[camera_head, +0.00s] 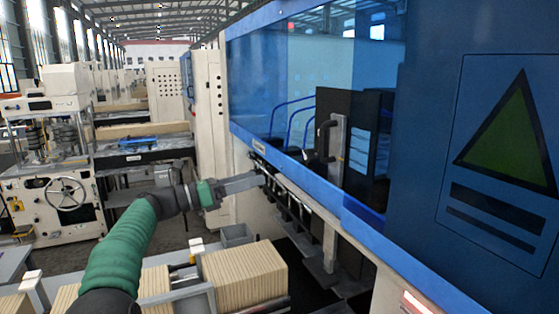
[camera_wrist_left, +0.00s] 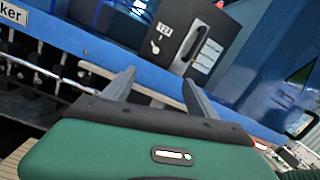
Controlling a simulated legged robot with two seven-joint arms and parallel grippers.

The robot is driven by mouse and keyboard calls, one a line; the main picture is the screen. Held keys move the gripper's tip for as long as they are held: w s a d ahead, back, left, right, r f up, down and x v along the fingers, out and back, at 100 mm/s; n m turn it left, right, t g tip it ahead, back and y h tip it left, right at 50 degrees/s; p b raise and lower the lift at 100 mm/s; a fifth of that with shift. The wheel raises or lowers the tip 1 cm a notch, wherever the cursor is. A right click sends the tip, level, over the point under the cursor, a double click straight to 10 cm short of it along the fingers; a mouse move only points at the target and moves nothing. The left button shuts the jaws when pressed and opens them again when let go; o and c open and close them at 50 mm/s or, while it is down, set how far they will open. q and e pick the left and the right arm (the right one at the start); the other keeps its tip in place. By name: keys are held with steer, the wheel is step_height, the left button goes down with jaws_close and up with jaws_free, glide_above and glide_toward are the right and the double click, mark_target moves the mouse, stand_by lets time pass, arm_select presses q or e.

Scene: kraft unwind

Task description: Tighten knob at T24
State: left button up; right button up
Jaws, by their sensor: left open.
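My left gripper (camera_head: 258,179) reaches from the left to the lower edge of the blue machine. In the left wrist view its two fingers (camera_wrist_left: 158,78) stand apart with nothing between them. A row of small dark fittings (camera_head: 288,197) runs under the machine's blue rail, by the fingertips. Similar dark parts show at the left of the left wrist view (camera_wrist_left: 40,97), with a thin silver rod. No label T24 can be read, so I cannot tell which part is that knob. Contact with the fittings cannot be told. My right gripper is out of view.
The blue machine (camera_head: 490,150) fills the right side, with a black handled panel (camera_head: 352,145) behind its rail. Stacked boards (camera_head: 245,272) lie below my left arm. A white machine with a handwheel (camera_head: 66,194) stands at the left.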

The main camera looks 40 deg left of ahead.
arm_select(q)
step_height(320, 180, up, 3)
steer(key=a+y+p, duration=0.1)
steer(key=a, duration=0.1)
steer(key=g+p, duration=0.1)
steer(key=p, duration=0.7)
glide_toward(306, 160)
steer(key=x, duration=0.7)
steer(key=shift+w+d+r, duration=0.1)
steer(key=shift+w+r, duration=0.1)
steer(key=shift+r, duration=0.05)
steer(key=shift+w+d+f, duration=0.1)
steer(key=shift+w+f, duration=0.05)
steer(key=shift+w, duration=0.15)
steer(key=shift+f, duration=0.1)
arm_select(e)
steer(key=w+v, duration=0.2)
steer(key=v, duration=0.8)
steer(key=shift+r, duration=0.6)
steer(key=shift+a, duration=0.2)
arm_select(q)
steer(key=c, duration=0.4)
steer(key=shift+s, duration=0.1)
steer(key=c, duration=1)
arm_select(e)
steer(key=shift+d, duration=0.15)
